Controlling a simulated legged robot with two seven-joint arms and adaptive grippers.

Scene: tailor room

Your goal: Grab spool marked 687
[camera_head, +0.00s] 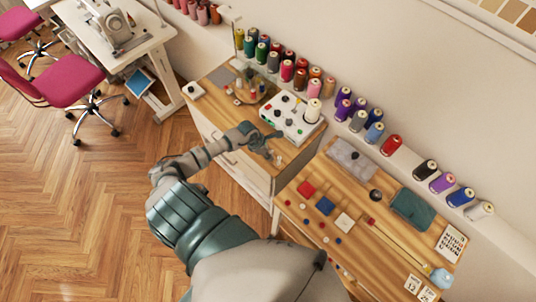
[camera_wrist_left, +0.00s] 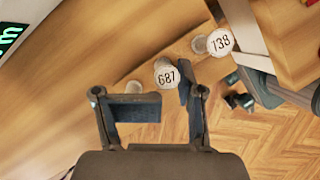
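In the left wrist view, a pale spool marked 687 (camera_wrist_left: 167,74) stands on the wooden counter, just beyond my left gripper (camera_wrist_left: 170,106). Its labelled end faces the camera and lines up with the gap between the fingers. The left gripper is open and nothing shows between its fingers. A spool marked 738 (camera_wrist_left: 219,41) stands to the right of 687, near the counter's edge. In the head view, the left gripper (camera_head: 263,143) is low over the counter in front of a white device; the small spools there are hard to tell apart. My right gripper is not in view.
Another pale spool (camera_wrist_left: 199,44) is beside 738, and a pale round top (camera_wrist_left: 133,87) shows behind the left finger. The white device (camera_head: 291,116) stands close behind the gripper. A second wooden table (camera_head: 365,235) with small items is to the right.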

